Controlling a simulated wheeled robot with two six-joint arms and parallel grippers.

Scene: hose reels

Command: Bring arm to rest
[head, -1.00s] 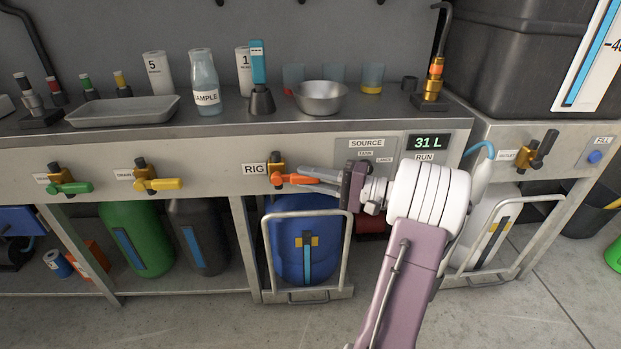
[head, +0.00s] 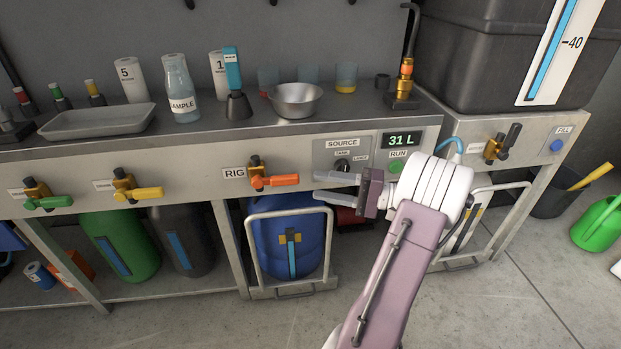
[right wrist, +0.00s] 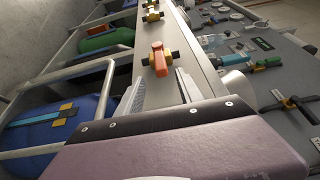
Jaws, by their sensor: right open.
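My right gripper (head: 335,188) is open and empty in front of the bench's front panel, right of the RIG valve. Its two fingers point left in the head view, apart from the orange handle (head: 274,181) of that valve. In the right wrist view the open fingers (right wrist: 160,92) frame the panel, with the orange handle (right wrist: 159,60) beyond them. My right arm, with a mauve link and a white wrist, reaches up from the bottom of the head view. My left gripper is not in view.
The bench panel also carries a green handle (head: 48,203), a yellow handle (head: 144,193), a source knob (head: 342,165) and a display reading 31 L (head: 402,138). A blue tank (head: 272,240) stands below. A metal bowl (head: 296,98) and sample bottle (head: 179,90) stand on top. Floor is free in front.

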